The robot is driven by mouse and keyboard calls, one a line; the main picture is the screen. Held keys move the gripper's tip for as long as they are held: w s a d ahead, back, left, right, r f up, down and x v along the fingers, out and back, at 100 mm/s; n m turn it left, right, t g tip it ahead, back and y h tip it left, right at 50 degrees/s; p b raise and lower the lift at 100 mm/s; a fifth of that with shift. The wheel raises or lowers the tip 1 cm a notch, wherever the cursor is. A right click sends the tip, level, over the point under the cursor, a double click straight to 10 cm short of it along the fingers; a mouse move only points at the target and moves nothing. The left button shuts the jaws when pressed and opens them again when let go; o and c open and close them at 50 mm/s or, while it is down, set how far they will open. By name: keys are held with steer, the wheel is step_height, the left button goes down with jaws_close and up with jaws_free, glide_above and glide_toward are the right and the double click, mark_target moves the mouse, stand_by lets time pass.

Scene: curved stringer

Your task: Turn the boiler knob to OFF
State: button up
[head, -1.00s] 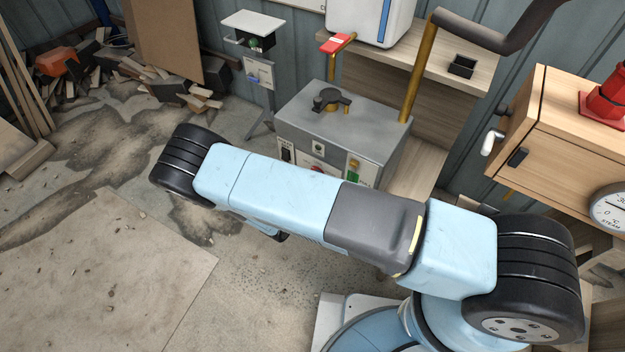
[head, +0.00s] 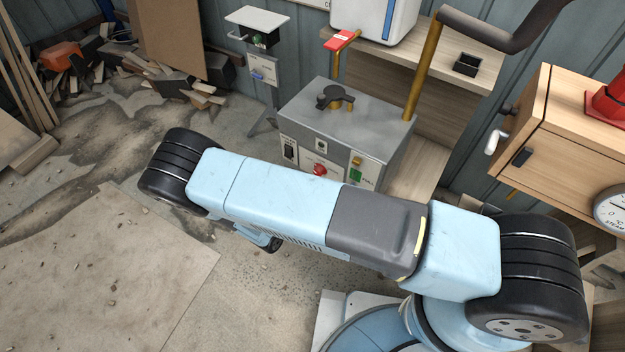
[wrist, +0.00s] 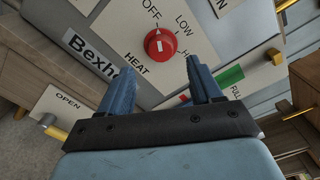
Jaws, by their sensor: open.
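The red round knob (wrist: 160,44) sits on the pale panel of the boiler box, with a white mark on its face. OFF is printed above it, LOW to its upper right and HEAT to its lower left. I cannot tell surely which setting the mark points at. The knob also shows in the head view (head: 320,169) on the front of the grey boiler box (head: 340,130). In the wrist view my gripper (wrist: 160,72) is open and empty. Its blue fingers spread below the knob, one to each side, with no clear contact. The head view hides the gripper behind my arm.
A green FULL indicator (wrist: 229,78) is right of the knob. A yellow-tipped lever (wrist: 54,132) stands by the OPEN label at left. In the head view, a dark valve handle (head: 335,97) tops the box, and a wooden cabinet (head: 575,125) stands at right.

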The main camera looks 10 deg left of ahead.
steer(key=v, duration=0.8)
steer(key=shift+s, duration=0.2)
steer(key=shift+a, duration=0.1)
steer(key=w+d+r+m+g+h, duration=0.2)
steer(key=w+d+r+m+g, duration=0.25)
steer(key=r, duration=0.45)
steer(key=w+d+r+m+g+h, duration=0.1)
steer(key=w+r+m+g+h, duration=0.3)
steer(key=r+m, duration=0.5)
steer(key=w+d+r+m+g+y, duration=0.25)
steer(key=d+r+m, duration=0.3)
steer(key=r, duration=0.35)
steer(key=w+d+r+m+g+y, duration=0.15)
steer(key=d+r+m+g, duration=0.25)
steer(key=d+r, duration=0.4)
steer(key=s+d+r+m+y, duration=0.3)
steer(key=d+r+m, duration=0.2)
steer(key=d+r, duration=0.25)
steer(key=s+d+r+m+y, duration=0.2)
steer(key=d+r+m, duration=0.4)
steer(key=r, duration=0.3)
steer(key=s+d+r+m+t+y, duration=0.2)
steer(key=s+d+r+m, duration=0.2)
steer(key=s, duration=0.2)
steer(key=s+d+r+m+t+y, duration=0.1)
steer(key=s+d+r+m+t, duration=0.1)
steer(key=s, duration=0.5)
steer(key=shift+d+r+m+y, duration=0.4)
steer(key=shift+d+r+m, duration=0.5)
steer(key=shift+r+m, duration=0.7)
